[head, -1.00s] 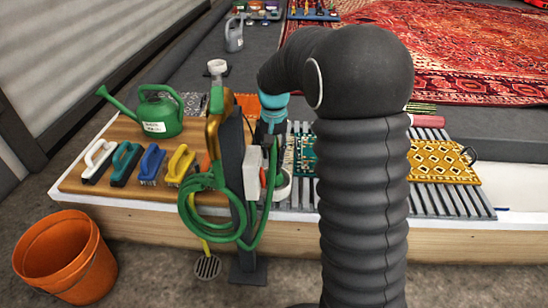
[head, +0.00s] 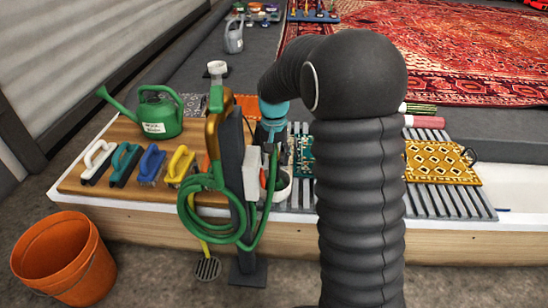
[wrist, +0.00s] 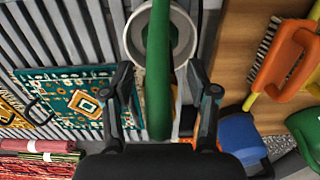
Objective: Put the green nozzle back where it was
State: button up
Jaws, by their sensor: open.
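A long green tube-shaped thing, apparently the green nozzle (wrist: 158,95), runs between the fingers of my gripper (wrist: 160,72) in the wrist view. The fingers are open, one on each side, with a gap to it. It passes over a round white rim (wrist: 136,38); I cannot tell whether its end sits inside. In the head view my gripper (head: 271,140) is low behind the dark post, above the white cup (head: 283,187), and largely hidden. The nozzle cannot be made out clearly there.
A dark post (head: 240,190) carries a coiled green hose (head: 190,220) and a gold-and-green spray handle (head: 212,135). Several brushes and a green watering can (head: 160,115) stand on the wooden board at left. A teal patterned mat (wrist: 80,100) lies on the slats.

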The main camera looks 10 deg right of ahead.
notch_tip(320, 180, up, 12)
jog(key=shift+p, duration=1)
jog(key=s+r+n+t, duration=0.1)
jog(key=s+t, duration=0.1)
jog(key=s, duration=1.3)
jog(key=s+r+n+t, duration=0.2)
jog(key=s+t, duration=0.1)
jog(key=s, duration=1.2)
jog(key=shift+r+n+t, duration=0.2)
jog(key=shift+n+t, duration=0.1)
jog(key=shift+d, duration=0.1)
